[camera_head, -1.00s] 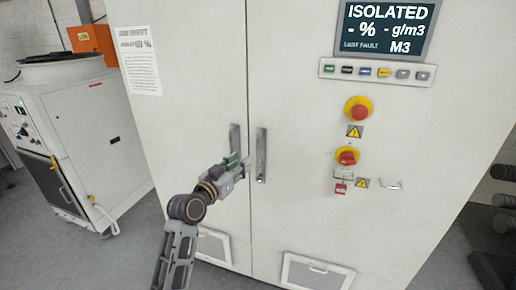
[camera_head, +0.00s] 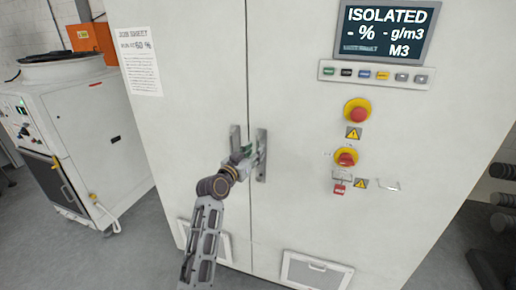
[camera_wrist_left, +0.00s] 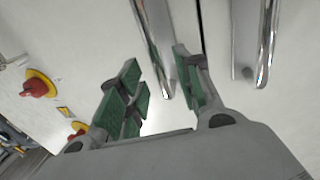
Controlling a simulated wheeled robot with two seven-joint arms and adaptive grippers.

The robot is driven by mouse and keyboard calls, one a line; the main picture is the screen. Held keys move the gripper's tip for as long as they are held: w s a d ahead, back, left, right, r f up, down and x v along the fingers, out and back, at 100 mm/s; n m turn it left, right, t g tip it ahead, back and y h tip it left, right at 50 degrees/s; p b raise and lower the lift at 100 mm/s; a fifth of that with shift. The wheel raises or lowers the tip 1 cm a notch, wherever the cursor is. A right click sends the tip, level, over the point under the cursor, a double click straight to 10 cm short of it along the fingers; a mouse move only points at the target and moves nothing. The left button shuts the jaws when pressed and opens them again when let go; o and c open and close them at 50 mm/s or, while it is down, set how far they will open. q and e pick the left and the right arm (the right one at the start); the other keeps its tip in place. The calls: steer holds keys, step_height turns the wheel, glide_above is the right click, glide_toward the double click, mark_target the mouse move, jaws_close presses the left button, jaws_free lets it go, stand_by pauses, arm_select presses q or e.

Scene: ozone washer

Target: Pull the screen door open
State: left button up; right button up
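The screen door (camera_head: 300,200) is the right-hand door of a tall white cabinet, with a display screen (camera_head: 386,32) near its top. It looks shut, level with the left-hand door (camera_head: 195,110). Its upright metal handle (camera_head: 261,170) is beside the seam and shows in the left wrist view (camera_wrist_left: 152,40). My left gripper (camera_head: 252,154) is at this handle. In the left wrist view the green-padded fingers (camera_wrist_left: 160,92) are apart, with the handle's end between them. I see no clear contact. My right gripper is not in view.
The left-hand door's handle (camera_head: 235,138) is close beside the gripper. A white machine (camera_head: 85,140) stands at left. Grey floor is clear in front.

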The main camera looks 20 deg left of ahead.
arm_select(q)
steer(key=shift+x, duration=1.7)
jaws_close()
